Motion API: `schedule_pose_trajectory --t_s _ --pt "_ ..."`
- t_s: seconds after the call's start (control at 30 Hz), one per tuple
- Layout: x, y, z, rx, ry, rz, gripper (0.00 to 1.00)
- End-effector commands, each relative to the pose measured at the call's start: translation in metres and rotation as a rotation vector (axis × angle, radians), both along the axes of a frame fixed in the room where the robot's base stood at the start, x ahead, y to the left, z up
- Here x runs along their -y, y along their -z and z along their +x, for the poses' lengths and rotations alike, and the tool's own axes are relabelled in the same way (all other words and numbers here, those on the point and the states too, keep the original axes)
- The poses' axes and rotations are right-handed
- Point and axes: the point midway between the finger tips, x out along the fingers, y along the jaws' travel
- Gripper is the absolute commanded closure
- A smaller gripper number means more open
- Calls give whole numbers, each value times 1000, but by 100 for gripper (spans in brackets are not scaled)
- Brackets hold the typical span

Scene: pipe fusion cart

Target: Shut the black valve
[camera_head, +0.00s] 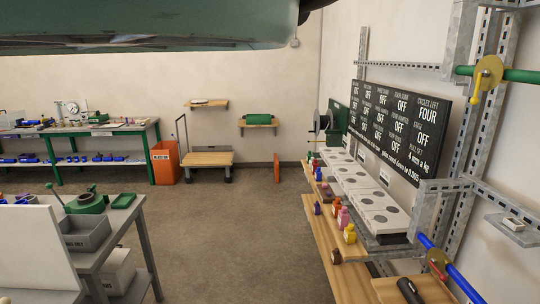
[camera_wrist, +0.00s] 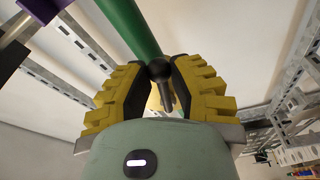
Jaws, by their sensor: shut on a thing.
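In the wrist view my gripper (camera_wrist: 164,85) has yellow fingers with black pads, shut on a black handle (camera_wrist: 160,72) with a rounded end. I take this handle to be part of the black valve. Its stem runs on between the pads, and a bit of yellow shows behind it. A green pipe (camera_wrist: 130,25) passes just beyond the fingertips. The valve body is mostly hidden by the fingers, so I cannot tell how far it is turned. My gripper does not show in the head view.
In the head view a yellow valve (camera_head: 488,75) sits on a green pipe, and a red valve (camera_head: 437,260) on a blue pipe. Metal framing (camera_wrist: 75,83) stands close around my gripper. A dark status board (camera_head: 398,125) hangs on the right. The middle floor (camera_head: 225,230) is clear.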

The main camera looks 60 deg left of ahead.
Motion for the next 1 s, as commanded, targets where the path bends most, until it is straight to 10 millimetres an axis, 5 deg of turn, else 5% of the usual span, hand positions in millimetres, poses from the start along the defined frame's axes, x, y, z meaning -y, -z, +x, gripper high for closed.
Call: schedule_pose_trajectory --t_s 1.0 --pt "-10 23 7 162 -7 272 100"
